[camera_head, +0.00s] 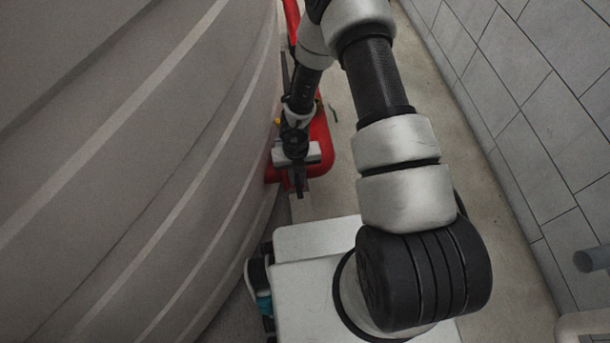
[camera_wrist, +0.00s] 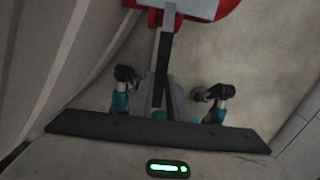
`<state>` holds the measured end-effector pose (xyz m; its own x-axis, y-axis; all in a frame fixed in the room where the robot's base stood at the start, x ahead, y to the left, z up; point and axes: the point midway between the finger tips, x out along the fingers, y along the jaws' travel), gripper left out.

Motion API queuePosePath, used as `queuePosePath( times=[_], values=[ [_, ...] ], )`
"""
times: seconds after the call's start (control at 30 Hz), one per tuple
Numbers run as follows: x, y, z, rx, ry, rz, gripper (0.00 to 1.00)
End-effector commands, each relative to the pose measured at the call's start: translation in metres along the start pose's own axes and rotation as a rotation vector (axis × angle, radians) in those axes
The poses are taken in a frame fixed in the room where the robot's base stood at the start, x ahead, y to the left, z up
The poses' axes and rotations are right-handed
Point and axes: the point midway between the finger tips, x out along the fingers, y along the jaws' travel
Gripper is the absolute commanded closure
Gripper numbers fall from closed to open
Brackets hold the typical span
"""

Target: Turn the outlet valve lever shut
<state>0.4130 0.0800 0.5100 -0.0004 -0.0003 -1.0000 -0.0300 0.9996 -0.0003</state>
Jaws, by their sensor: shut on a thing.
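My gripper (camera_head: 297,170) is at the end of my arm, low beside the large grey tank and close to the red pipe (camera_head: 321,142). Its pale hand and dark fingers show in the head view. In the wrist view a pale block at the top edge partly covers the red pipe (camera_wrist: 231,7), and a long dark bar (camera_wrist: 163,68) runs down from it. My gripper is shut on the outlet valve lever, which is mostly hidden by the hand and hard to tell from the dark fingers. The valve body is hidden too.
The ribbed grey tank (camera_head: 130,170) fills the left of the head view, close to my arm. A tiled wall (camera_head: 540,100) stands on the right. A strip of bare floor (camera_head: 500,240) lies between my arm and that wall. A grey pipe end (camera_head: 592,259) shows at the right edge.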

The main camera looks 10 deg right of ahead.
Motion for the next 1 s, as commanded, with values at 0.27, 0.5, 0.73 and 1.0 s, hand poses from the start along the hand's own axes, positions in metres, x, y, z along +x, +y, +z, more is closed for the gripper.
queuePosePath(
  times=[0.27, 0.5, 0.73, 1.0],
  values=[
    [0.0003, 0.0097, -0.0002, 0.057, 0.001, 0.002, 1.0],
    [0.0001, 0.0111, 0.0002, 0.064, 0.0, 0.004, 1.0],
    [0.0, 0.0117, 0.0005, 0.063, 0.0, 0.006, 0.75],
    [0.0, 0.0101, 0.0007, 0.062, 0.0, 0.002, 0.66]
  ],
)
